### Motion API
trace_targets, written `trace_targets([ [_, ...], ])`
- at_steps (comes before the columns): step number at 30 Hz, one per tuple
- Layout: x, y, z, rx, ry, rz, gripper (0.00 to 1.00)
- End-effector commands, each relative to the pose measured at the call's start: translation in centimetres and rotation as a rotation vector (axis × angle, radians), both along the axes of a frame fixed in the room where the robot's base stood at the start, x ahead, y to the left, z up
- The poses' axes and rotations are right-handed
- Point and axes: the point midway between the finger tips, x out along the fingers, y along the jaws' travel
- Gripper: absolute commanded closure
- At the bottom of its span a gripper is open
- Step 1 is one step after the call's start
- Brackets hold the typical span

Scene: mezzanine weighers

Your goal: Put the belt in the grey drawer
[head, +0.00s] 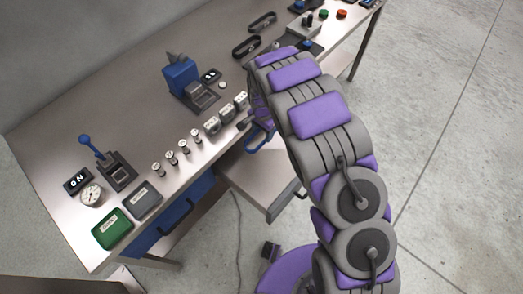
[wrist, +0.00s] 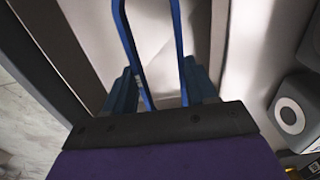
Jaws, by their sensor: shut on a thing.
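The belt (head: 260,143) is a thin blue loop. In the wrist view its two blue strands (wrist: 133,50) run up from between my gripper's (wrist: 162,90) blue fingers, which are shut on it. In the head view my gripper (head: 250,129) is at the table's front edge, over the back of the grey drawer (head: 268,208), partly hidden by my arm. The drawer is pulled out and its pale inside shows. In the wrist view the pale surface behind the belt looks like the drawer's inside (wrist: 93,45). I cannot tell whether the belt touches it.
Blue drawers (head: 160,232) are under the table to the left. Small bottles and grey blocks (head: 211,126) line the table's front edge. Two black loops (head: 247,47) lie at the back. A blue device (head: 181,76) stands mid-table. Open floor is at the right.

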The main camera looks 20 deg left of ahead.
Motion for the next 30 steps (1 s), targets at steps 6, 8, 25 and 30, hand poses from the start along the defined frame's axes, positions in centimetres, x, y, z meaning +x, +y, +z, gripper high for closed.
trace_targets([
  [6,-0.2,-0.5,-5.7,0.001,0.006,0.000,0.79],
  [8,-0.1,-0.6,-7.1,0.002,0.003,0.000,0.79],
  [25,-0.1,-0.2,-14.3,-0.002,0.004,-0.001,0.79],
  [30,-0.1,-0.4,-14.2,0.002,0.001,0.001,0.79],
])
